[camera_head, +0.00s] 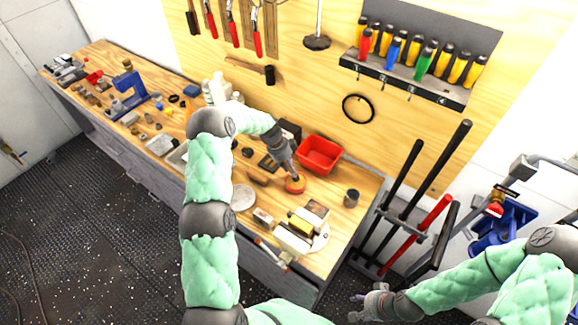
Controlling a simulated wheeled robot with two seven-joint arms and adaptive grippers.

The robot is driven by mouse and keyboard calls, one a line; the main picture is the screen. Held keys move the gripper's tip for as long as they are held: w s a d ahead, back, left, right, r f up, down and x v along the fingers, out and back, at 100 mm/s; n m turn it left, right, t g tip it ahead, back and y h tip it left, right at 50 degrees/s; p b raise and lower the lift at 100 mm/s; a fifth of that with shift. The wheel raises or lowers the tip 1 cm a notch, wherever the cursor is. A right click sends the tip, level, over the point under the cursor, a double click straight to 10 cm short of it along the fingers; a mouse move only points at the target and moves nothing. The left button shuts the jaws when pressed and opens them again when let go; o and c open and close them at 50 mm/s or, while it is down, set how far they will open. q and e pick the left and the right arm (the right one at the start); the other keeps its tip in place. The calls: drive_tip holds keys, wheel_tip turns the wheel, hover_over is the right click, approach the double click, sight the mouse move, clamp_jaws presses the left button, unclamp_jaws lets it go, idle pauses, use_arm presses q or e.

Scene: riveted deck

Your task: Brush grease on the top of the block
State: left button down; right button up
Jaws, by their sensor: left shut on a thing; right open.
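My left gripper (290,172) reaches over the workbench and points down, just above a round red-orange tin (295,184). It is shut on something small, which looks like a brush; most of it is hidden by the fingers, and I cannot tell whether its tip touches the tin. I cannot tell which is the block to grease. My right gripper (371,302) is open and empty, low in front of the bench's right end.
A red bin (318,155) stands behind the tin, and a dark cup (351,198) to its right. A round grey disc (243,197) lies left. A blue vise (128,93) and clutter fill the bench's left part. Long-handled tools (415,232) stand at the right.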

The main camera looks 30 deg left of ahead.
use_arm(q)
drive_tip(key=shift+f+b, duration=0.6)
drive_tip(key=shift+b, duration=0.05)
idle(0.7)
drive_tip(key=shift+s+d+f+b, duration=0.1)
drive_tip(key=shift+s+f+b, duration=0.1)
drive_tip(key=shift+b, duration=0.3)
idle(2.2)
drive_tip(key=shift+w+r, duration=0.15)
drive_tip(key=shift+r, duration=0.6)
drive_tip(key=shift+r+p, duration=0.75)
drive_tip(key=shift+r, duration=2.2)
